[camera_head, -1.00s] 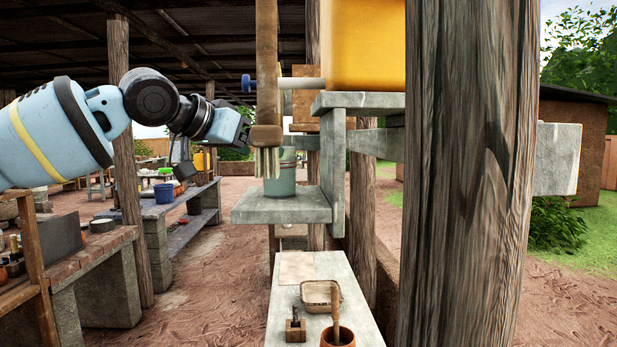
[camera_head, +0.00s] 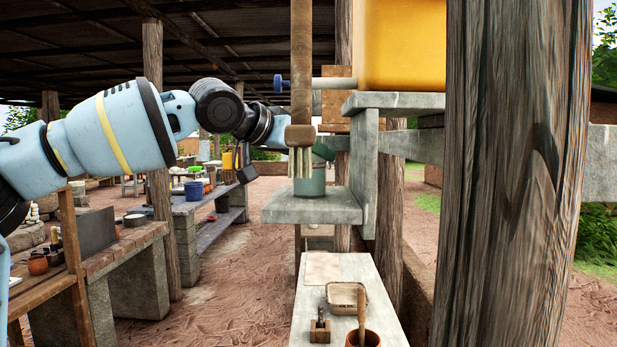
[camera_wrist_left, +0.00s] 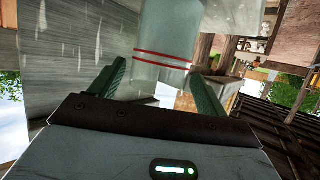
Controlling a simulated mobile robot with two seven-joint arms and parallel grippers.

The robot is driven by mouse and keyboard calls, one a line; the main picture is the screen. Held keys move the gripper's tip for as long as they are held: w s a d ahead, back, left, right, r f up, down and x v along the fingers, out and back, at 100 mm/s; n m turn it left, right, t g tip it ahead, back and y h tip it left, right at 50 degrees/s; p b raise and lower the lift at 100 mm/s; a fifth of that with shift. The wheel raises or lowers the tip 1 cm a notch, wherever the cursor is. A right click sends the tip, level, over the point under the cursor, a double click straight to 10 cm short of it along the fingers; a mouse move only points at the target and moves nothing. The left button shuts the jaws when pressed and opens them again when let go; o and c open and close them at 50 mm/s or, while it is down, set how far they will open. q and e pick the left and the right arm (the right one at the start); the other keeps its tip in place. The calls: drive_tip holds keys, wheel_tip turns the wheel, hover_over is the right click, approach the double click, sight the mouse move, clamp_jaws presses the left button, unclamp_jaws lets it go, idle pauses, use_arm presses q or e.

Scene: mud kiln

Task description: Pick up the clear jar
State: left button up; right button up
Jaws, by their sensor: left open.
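The clear jar (camera_head: 313,184) stands upright on a small grey shelf (camera_head: 318,210) in the head view, looking pale green and partly hidden behind a hanging brush. In the left wrist view the jar (camera_wrist_left: 165,45) is see-through with two red bands. My left gripper (camera_wrist_left: 158,72) is open, with one green finger on each side of the jar's banded end. I cannot tell whether either finger touches the glass. In the head view the left gripper (camera_head: 322,150) is mostly hidden behind the brush, at the jar's upper part. My right gripper is not in view.
The wooden-handled brush (camera_head: 301,140) hangs in front of the jar. A yellow container (camera_head: 400,45) with a tap stands on a ledge above right. A thick post (camera_head: 510,180) blocks the right. A lower bench (camera_head: 320,300) holds a tray and a pot.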

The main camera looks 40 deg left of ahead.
use_arm(q)
drive_tip(key=shift+x, duration=1.55)
drive_tip(key=shift+s, duration=0.1)
drive_tip(key=c, duration=1.2)
drive_tip(key=shift+o, duration=0.2)
